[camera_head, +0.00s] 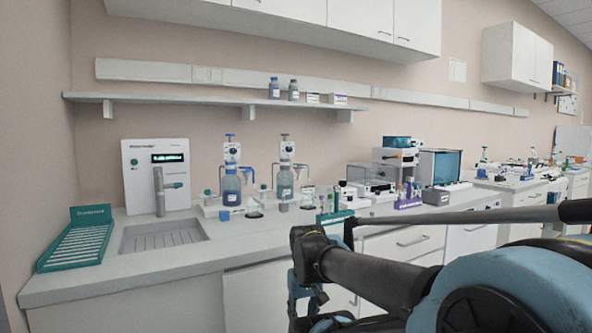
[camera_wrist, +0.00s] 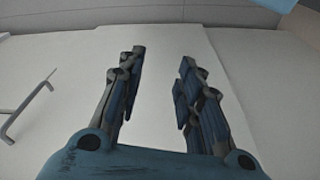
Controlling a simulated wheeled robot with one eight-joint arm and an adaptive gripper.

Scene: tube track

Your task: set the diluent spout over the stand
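Two bottle-top dispensers stand on the counter in the head view: one with blue parts on a blue bottle (camera_head: 231,190), one with grey parts on a grey bottle (camera_head: 285,186). Thin bent spouts reach out at their sides. I cannot tell which is the diluent one. Small clear vessels on low bases stand beside them, one at the left dispenser (camera_head: 254,209); I cannot tell which part is the stand. In the wrist view my gripper (camera_wrist: 160,68) is open and empty above a pale surface.
A white dispensing unit (camera_head: 143,180) stands behind a grey drain tray (camera_head: 162,236), with a green rack (camera_head: 77,240) to the left. Purple and green tube racks and instruments crowd the counter to the right. A shelf (camera_head: 200,99) with bottles hangs above.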

